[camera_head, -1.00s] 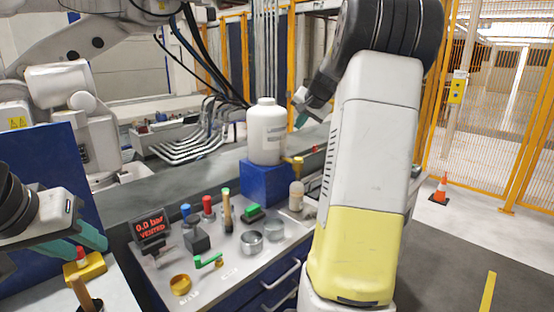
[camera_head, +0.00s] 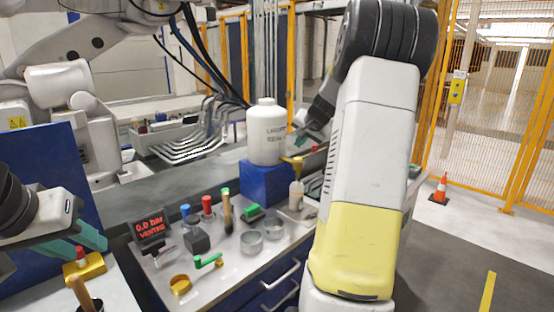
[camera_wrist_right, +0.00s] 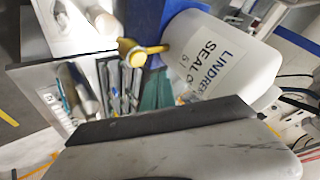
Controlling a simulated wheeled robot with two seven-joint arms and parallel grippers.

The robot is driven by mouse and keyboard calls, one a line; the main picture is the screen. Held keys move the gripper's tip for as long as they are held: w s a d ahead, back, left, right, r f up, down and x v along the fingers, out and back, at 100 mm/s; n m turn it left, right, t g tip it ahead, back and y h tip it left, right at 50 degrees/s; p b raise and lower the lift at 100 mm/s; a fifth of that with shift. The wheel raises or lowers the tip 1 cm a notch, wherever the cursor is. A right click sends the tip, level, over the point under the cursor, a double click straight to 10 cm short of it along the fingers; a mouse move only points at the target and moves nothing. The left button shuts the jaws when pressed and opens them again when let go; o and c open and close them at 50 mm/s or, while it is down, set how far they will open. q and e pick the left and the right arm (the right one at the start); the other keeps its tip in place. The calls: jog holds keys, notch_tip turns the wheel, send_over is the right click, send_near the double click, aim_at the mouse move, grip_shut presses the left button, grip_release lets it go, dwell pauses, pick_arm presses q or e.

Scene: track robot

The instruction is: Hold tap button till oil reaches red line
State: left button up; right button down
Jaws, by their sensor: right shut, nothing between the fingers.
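A white container (camera_head: 267,133) with a printed label stands on a blue block (camera_head: 266,183). A brass-yellow tap (camera_head: 295,161) is at its lower right, and the wrist view shows the tap's rounded yellow head (camera_wrist_right: 146,50). A small pale bottle (camera_head: 296,195) stands below the tap; its oil level and any red line are too small to make out. My right gripper (camera_head: 302,140), with teal fingertips (camera_wrist_right: 157,90), is shut and empty, just above the tap beside the container; contact cannot be told. My left gripper (camera_head: 90,238) hovers at the left, its opening unclear.
Below the left gripper is a yellow box with a red button (camera_head: 82,258). The bench holds a display reading 0.0 bar (camera_head: 150,226), coloured-handled tools (camera_head: 208,207), metal cups (camera_head: 273,229) and a brass ring (camera_head: 180,284). An orange cone (camera_head: 439,188) stands on the floor at right.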

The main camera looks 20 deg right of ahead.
aim_at(299, 159)
jog(key=shift+f, duration=1.15)
jog(key=shift+f, duration=0.15)
dwell(1.1)
jog(key=shift+f, duration=0.25)
jog(key=shift+f, duration=0.5)
dwell(1.5)
dwell(0.5)
jog(key=shift+r, duration=0.9)
jog(key=shift+r, duration=2.55)
